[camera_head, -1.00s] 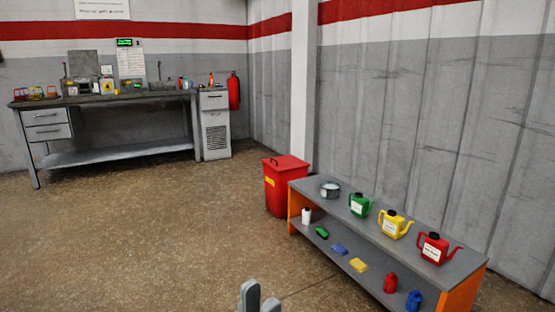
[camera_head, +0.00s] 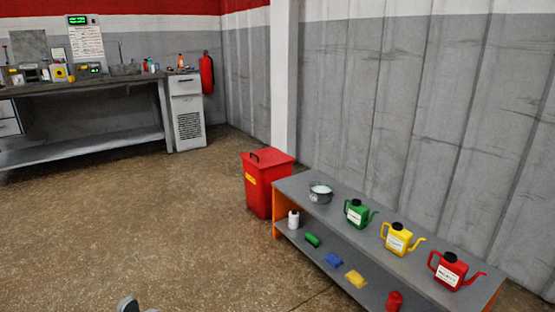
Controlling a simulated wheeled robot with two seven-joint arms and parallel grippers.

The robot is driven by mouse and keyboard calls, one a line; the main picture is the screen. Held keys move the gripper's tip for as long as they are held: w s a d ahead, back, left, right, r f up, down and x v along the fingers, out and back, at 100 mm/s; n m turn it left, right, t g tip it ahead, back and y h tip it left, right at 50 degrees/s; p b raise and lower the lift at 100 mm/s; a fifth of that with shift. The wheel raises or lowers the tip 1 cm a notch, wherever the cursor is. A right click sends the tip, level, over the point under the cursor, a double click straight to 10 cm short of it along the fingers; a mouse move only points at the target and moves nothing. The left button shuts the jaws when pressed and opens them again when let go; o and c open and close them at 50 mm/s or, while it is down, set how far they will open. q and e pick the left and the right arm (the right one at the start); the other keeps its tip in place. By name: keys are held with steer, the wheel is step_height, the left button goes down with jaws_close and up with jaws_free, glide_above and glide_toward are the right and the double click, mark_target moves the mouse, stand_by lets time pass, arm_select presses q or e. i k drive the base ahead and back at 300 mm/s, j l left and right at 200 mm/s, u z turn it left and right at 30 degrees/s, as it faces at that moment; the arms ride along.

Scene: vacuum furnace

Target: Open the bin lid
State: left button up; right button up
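The red bin (camera_head: 262,194) stands on the floor against the left end of the low shelf. Its red lid (camera_head: 272,163) is shut, with a dark handle (camera_head: 254,157) at the left of its top. A yellow label is on the bin's front. One of my grippers shows only as a small grey tip (camera_head: 128,304) at the bottom edge, far from the bin. I cannot tell which gripper it is, or whether it is open. The rest of both arms is out of view.
A low grey shelf (camera_head: 372,243) with orange ends holds a metal pot (camera_head: 320,193), green, yellow and red cans, and smaller items below. A workbench (camera_head: 90,88) and cabinet (camera_head: 187,110) stand at the back left. The floor (camera_head: 130,220) before the bin is clear.

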mark_target(262, 158)
steer(key=i+j+u, duration=0.15)
steer(key=i+u, duration=0.2)
steer(key=i, duration=0.55)
steer(key=i+l+u, duration=0.1)
steer(key=i+u, duration=0.3)
steer(key=i, duration=0.5)
steer(key=i+j+z, duration=0.15)
steer(key=i, duration=0.5)
steer(key=i+j+z, duration=0.1)
steer(key=i, duration=0.5)
steer(key=i+l+z, duration=0.1)
steer(key=i+z, duration=0.15)
steer(key=z, duration=0.25)
steer(key=i+z, duration=0.25)
steer(key=z, duration=0.2)
steer(key=i+j+z, duration=0.1)
steer(key=i+z, duration=0.15)
steer(key=z, duration=0.25)
